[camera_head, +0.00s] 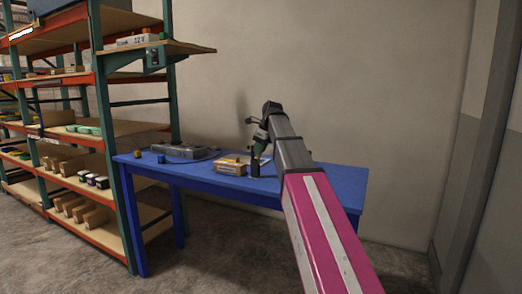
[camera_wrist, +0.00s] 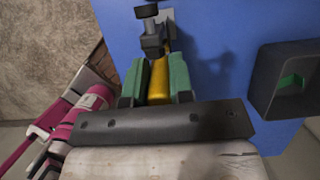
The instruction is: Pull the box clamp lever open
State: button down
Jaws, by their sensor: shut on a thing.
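The clamp lever shows in the wrist view as a yellow handle (camera_wrist: 158,82) standing between the two green fingers of my gripper (camera_wrist: 156,72). The fingers are shut on it. A dark metal clamp part with a bolt (camera_wrist: 152,32) is just beyond the fingertips, over the blue table. In the head view my gripper (camera_head: 258,152) points down above the right half of the table, and the lever is too small to make out there. To the right in the wrist view is a dark open housing (camera_wrist: 283,82) with green inside.
The blue table (camera_head: 320,180) stands against a plain wall. A cardboard box (camera_head: 230,168) lies left of my gripper, with a grey console (camera_head: 183,151) and a small blue object (camera_head: 160,159) farther left. Loaded shelving (camera_head: 95,130) stands at left. The table's right end is clear.

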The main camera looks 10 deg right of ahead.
dwell(0.3)
jog(key=c, duration=1)
grip_release()
jog(key=shift+a, duration=0.1)
jog(key=v, duration=1)
jog(key=shift+r, duration=0.4)
